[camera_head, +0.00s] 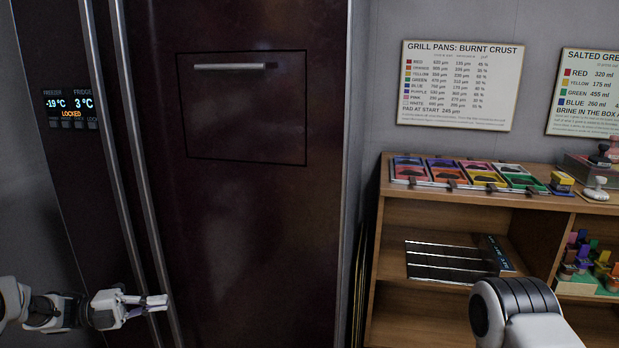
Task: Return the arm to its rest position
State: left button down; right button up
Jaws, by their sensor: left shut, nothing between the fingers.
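My left gripper (148,303) comes in from the lower left on a white and grey arm. Its fingers are shut and empty and point right. In the picture they overlap the lower part of the fridge's long metal handles (140,190); I cannot tell whether they touch. A rounded white and dark grey link of my right arm shows at the lower right, in front of the shelf. My right gripper is out of view.
A dark fridge (250,230) with a display reading LOCKED (72,104) fills the left. A wooden shelf (400,215) at right bears colored pads (443,170), stamps (596,187) and a dark slotted rack (450,262). Two posters (460,85) hang above.

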pick_arm(q)
jog(key=s+d+f+n+t+y, duration=0.1)
jog(key=d+f+n+t, duration=0.1)
jog(key=d+f+n, duration=0.45)
jog(key=s+d+f+n+t+y, duration=0.15)
jog(key=d+f+n, duration=0.25)
jog(key=d, duration=0.5)
jog(key=s+d+f+n+y, duration=0.3)
jog(key=s+f+n+y, duration=0.3)
jog(key=s+f+n, duration=0.4)
jog(key=s+a+f+n+g+y, duration=0.3)
jog(key=s+n, duration=0.1)
jog(key=s, duration=0.5)
jog(key=s+a+f+n+g+y, duration=0.2)
jog(key=s+a+n+y, duration=0.1)
jog(key=s, duration=0.5)
jog(key=s+a+f+n+g+y, duration=0.3)
jog(key=s+a+n, duration=0.1)
jog(key=s, duration=0.5)
notch_tip(320, 180, up, 20)
jog(key=p, duration=1.9)
jog(key=shift+f, duration=0.2)
jog(key=shift+s+d, duration=0.1)
jog(key=shift+s, duration=0.05)
